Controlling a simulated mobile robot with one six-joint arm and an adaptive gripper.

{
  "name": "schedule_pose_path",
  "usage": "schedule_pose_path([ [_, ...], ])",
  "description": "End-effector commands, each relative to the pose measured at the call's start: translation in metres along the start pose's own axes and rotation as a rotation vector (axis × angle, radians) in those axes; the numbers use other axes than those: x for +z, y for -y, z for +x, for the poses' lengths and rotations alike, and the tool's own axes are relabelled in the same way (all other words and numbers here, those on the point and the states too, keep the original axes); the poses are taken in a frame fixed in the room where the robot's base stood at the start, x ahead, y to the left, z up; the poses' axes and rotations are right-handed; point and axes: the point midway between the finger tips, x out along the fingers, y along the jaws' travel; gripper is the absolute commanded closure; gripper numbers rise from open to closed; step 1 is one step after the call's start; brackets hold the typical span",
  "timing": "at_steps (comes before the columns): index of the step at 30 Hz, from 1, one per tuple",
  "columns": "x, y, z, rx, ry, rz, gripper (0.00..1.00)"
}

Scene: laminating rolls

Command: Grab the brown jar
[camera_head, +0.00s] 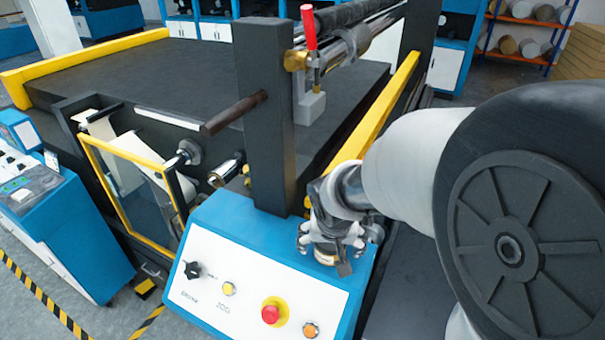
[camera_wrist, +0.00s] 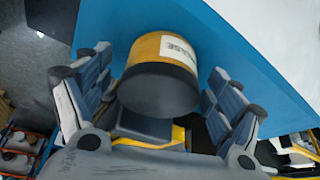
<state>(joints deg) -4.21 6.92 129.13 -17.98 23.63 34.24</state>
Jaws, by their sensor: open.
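The brown jar (camera_wrist: 147,50) shows in the wrist view between the two fingers of my gripper (camera_wrist: 160,68). It has an orange-brown side, a dark grey end facing the camera and a white label whose lettering is only partly visible. The fingers are spread, one on each side, with a narrow gap to the jar. In the head view my gripper (camera_head: 337,238) is low over the right part of the blue control panel. There the fingers hide most of the jar, and only a small brownish part shows below them.
The blue control panel (camera_head: 205,228) carries a black knob, yellow and orange buttons and a red stop button (camera_head: 270,313) left of my gripper. A dark post (camera_head: 265,120) rises behind the panel. A yellow rail (camera_head: 375,115) runs behind my gripper.

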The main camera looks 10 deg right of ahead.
Motion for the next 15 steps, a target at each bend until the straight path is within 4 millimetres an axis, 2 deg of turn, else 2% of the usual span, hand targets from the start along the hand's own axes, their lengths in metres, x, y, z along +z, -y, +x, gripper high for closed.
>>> schedule_pose_path([
  [3, -0.0001, -0.0001, -0.0004, 0.000, 0.000, 0.000, 0.16],
  [15, -0.0002, 0.0000, -0.0007, 0.000, 0.000, 0.000, 0.43],
])
